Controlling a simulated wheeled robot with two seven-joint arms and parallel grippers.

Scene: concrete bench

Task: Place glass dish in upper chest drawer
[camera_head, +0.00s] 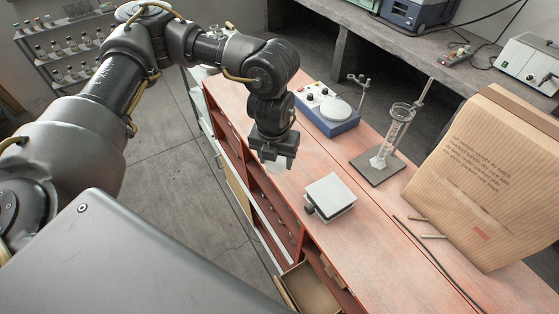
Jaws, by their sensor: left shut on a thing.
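My left gripper (278,157) hangs down above the near edge of the reddish wooden chest top. It is shut on a small pale, see-through thing at its fingertips, which looks like the glass dish (279,164); the fingers hide most of it. An open drawer (309,289) with a light inside sticks out of the chest front at the bottom of the view, lower right of the gripper. Its contents, if any, are cut off or unclear. My right gripper is not in view.
A shelf with bottles (70,50) is at far left.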

